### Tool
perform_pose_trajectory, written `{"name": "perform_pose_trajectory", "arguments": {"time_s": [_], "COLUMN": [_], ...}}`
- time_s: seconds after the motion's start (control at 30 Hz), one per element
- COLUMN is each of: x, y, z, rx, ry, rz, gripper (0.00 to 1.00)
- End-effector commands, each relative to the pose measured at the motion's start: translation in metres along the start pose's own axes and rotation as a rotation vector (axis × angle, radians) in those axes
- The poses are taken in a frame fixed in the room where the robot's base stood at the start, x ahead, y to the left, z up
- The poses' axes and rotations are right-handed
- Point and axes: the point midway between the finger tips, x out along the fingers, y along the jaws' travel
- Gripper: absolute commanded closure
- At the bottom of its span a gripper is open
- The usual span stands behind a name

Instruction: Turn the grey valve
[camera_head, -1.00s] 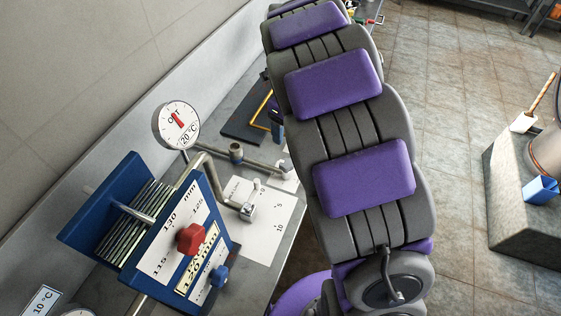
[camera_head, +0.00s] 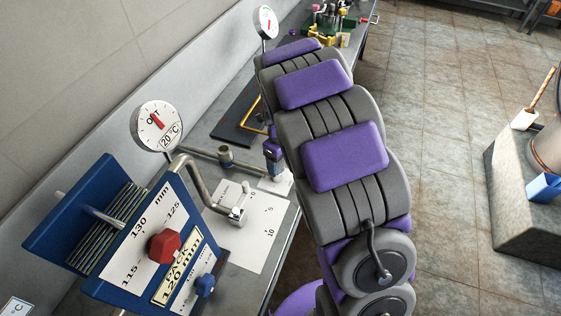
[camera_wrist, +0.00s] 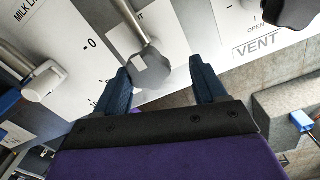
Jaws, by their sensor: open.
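A grey knob (camera_wrist: 150,66), which looks like the grey valve, sits on the end of a metal rod in the wrist view, over a white plate. My gripper (camera_wrist: 160,70) is open and empty, its two dark blue fingers apart. The knob shows between the fingertips, closer to the left one; I cannot tell whether they touch. In the head view my gripper (camera_head: 275,166) shows beside my arm, pointing down at the bench. The knob is not clear there. A pale grey tap (camera_wrist: 42,80) on the milk line plate lies to the left; it also shows in the head view (camera_head: 238,214).
A blue press (camera_head: 135,235) with a red knob (camera_head: 164,246) stands at front left. A 20 °C dial (camera_head: 157,125) rises behind it. A vent plate (camera_wrist: 270,42) with a dark knob (camera_wrist: 292,12) is to the right.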

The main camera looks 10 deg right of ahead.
Motion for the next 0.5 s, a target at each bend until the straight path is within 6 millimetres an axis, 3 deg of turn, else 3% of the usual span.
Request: {"name": "perform_pose_trajectory", "arguments": {"time_s": [0.2,0.5], "x": [0.0,0.0002], "y": [0.0045,-0.0009], "z": [0.0032,-0.0012], "rx": [-0.001,-0.001], "ry": [0.003,0.0], "rz": [-0.004,0.003], "gripper": [0.29,0.58]}}
